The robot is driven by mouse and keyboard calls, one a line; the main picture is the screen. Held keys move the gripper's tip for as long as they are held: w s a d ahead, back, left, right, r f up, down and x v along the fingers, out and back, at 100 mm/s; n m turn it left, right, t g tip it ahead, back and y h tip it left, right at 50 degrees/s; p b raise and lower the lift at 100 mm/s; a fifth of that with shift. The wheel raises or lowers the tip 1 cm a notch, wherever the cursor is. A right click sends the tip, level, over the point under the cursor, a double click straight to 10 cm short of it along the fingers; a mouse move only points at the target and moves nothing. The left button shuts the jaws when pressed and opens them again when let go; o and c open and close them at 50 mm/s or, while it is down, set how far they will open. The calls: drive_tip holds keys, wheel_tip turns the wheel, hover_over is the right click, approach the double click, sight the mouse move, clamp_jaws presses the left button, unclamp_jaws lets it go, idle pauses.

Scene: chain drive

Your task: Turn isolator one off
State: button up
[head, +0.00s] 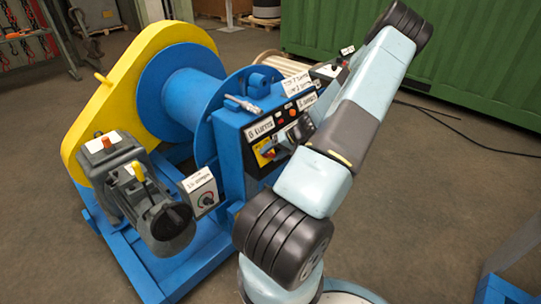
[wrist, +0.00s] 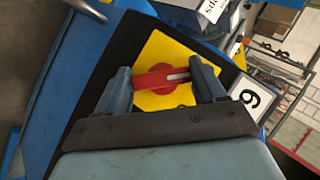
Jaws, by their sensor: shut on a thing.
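A red rotary isolator handle (wrist: 150,80) sits on a yellow square plate (wrist: 163,48) on a dark panel. My gripper (wrist: 161,76) is over the plate, with one finger at each end of the handle, shut on it. In the wrist picture the handle lies nearly level, with a pale stripe at its right end. In the head view the yellow plate (head: 263,156) is on the blue cabinet's front, and my gripper partly covers the panel.
A blue drum (head: 180,88) with a yellow guard (head: 120,85) and a grey motor (head: 150,205) stand left of the cabinet (head: 231,150). A green container (head: 460,65) is behind. The floor at right is mostly clear.

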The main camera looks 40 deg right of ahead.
drive_tip(key=shift+s+f+n+h, duration=0.2)
drive_tip(key=shift+n+h, duration=0.1)
drive_tip(key=shift+n, duration=0.1)
idle(0.3)
drive_tip(key=o, duration=1)
drive_tip(key=shift+r, duration=0.1)
drive_tip(key=shift+o, duration=0.2)
drive_tip(key=shift+w, duration=0.1)
drive_tip(key=shift+r, duration=0.15)
drive_tip(key=v, duration=1.3)
drive_tip(key=shift+d+r, duration=0.2)
drive_tip(key=shift+r, duration=0.05)
